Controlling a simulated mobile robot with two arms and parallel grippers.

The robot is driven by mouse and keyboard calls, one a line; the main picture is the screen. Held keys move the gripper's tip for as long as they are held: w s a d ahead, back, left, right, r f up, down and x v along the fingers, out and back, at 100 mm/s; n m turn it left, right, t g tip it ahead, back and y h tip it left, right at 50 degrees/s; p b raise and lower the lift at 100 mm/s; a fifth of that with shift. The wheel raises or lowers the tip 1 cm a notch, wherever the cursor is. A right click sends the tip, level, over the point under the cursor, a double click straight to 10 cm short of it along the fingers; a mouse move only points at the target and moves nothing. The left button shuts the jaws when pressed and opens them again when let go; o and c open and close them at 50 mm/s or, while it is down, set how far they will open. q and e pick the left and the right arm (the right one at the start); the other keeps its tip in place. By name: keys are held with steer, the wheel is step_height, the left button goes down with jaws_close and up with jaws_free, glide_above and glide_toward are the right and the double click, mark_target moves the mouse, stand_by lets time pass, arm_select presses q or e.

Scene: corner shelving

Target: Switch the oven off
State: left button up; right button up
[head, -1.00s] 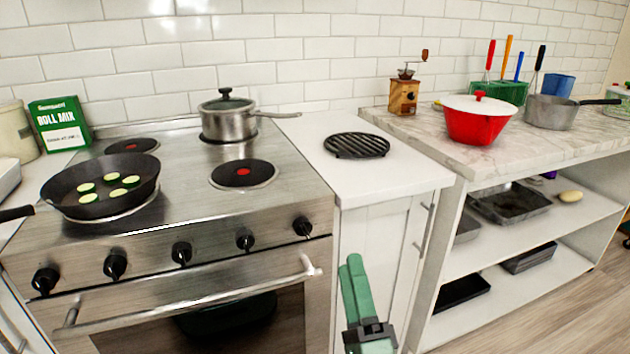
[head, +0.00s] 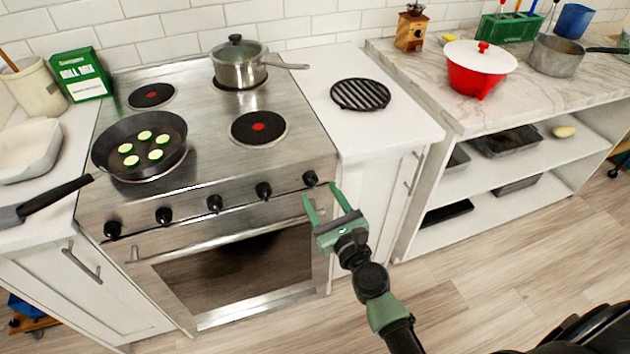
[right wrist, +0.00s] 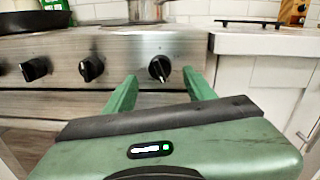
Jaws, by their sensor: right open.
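The oven (head: 205,112) is a stainless steel range with a row of several black knobs along its front. The rightmost knob (head: 311,178) is round with a raised grip. My right gripper (head: 320,192) has green fingers, is open and empty, and points at this knob from the front. In the right wrist view the same knob (right wrist: 160,68) sits between the two fingertips as seen from behind them, a little ahead; contact cannot be told. My left gripper is out of view.
A black pan (head: 110,150) with zucchini slices and a steel saucepan (head: 240,72) stand on the hob. A black trivet (head: 361,95) lies on the white counter at right. The floor before the oven is free.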

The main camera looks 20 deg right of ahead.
mark_target(314, 185)
steer(key=w, duration=0.4)
steer(key=shift+a, duration=0.2)
jaws_close()
steer(key=shift+n, duration=0.3)
